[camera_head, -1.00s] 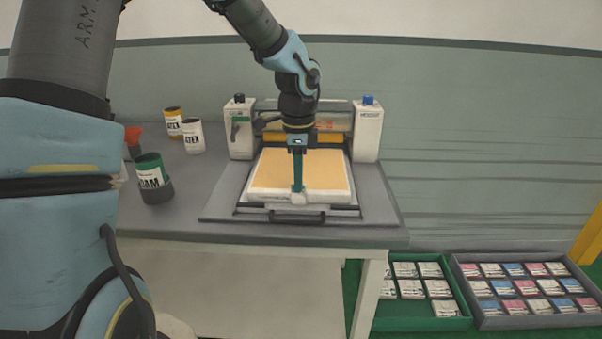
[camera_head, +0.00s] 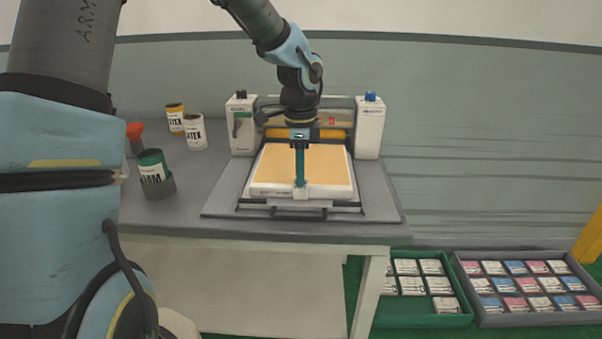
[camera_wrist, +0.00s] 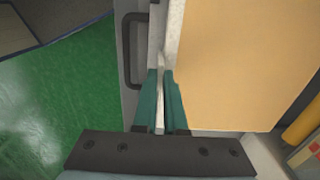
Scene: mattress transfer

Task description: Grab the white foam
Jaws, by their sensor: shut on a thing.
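The white foam (camera_head: 267,189) is a flat slab with an orange-tan top (camera_head: 300,165). It lies on the tray of the machine on the table in the head view. Its white front edge (camera_wrist: 173,30) and tan top also show in the wrist view. My gripper (camera_head: 300,187) comes down from above at the middle of the slab's front edge. In the wrist view its teal fingers (camera_wrist: 162,90) are shut on the white edge, one finger on each side. The fingers hide part of that edge.
The machine has two white posts (camera_head: 369,128) and a dark front handle (camera_head: 299,216). Several cans, such as a green-topped one (camera_head: 153,168), stand on the grey table (camera_head: 185,215) at left. A green crate (camera_head: 420,321) and a grey crate (camera_head: 520,318) of small packs sit at the lower right.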

